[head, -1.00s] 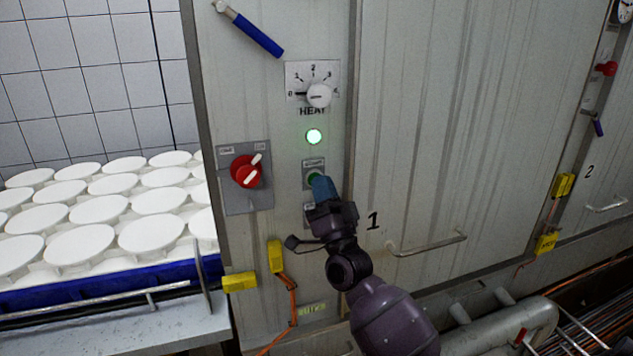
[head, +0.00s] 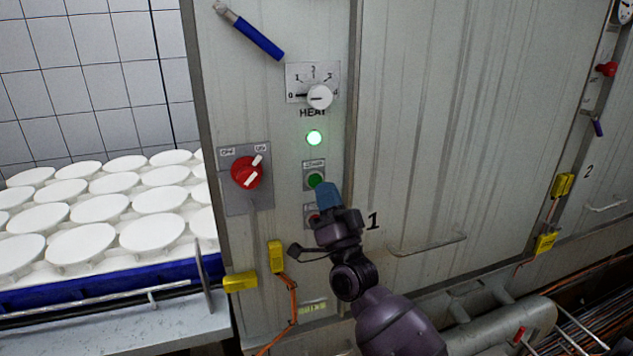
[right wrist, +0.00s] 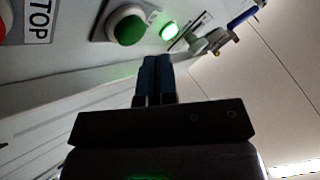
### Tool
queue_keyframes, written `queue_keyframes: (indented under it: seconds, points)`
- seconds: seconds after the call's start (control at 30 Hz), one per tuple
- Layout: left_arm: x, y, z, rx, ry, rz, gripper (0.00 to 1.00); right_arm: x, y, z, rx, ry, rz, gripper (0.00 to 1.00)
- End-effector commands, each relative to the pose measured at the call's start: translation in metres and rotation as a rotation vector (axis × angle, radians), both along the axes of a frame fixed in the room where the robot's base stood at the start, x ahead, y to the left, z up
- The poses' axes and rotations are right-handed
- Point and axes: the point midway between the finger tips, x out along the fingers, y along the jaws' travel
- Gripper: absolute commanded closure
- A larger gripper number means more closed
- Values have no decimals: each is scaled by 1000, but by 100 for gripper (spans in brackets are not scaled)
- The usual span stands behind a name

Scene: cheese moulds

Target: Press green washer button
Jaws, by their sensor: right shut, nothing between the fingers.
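The green washer button (head: 315,180) sits in a small grey plate on the washer's front panel, below the glowing green lamp (head: 314,138). It also shows in the right wrist view (right wrist: 128,28), large and uncovered, above and left of the fingertips. My right gripper (head: 327,192) is shut and empty, with its blue fingers together just below and right of the button. In the right wrist view its fingertips (right wrist: 156,60) appear apart from the button. A red button (head: 311,215) below is partly hidden by my gripper. My left gripper is not in view.
A red rotary switch (head: 247,172) is left of the button and a white heat knob (head: 319,96) is above. A STOP label (right wrist: 40,20) shows at the wrist view's edge. White moulds (head: 80,243) stand on the left. A door handle (head: 425,245) is to the right.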

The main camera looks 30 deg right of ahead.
Motion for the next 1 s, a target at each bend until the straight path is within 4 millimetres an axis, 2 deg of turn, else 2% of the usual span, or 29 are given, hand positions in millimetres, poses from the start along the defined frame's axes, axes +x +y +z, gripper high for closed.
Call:
queue_keyframes:
  seconds: [0.5, 1.0]
  points:
    - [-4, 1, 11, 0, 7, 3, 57, -40, 9, 1, 1, 1, -1, 100]
    - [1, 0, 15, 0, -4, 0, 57, -43, 10, 0, 0, 0, 0, 100]
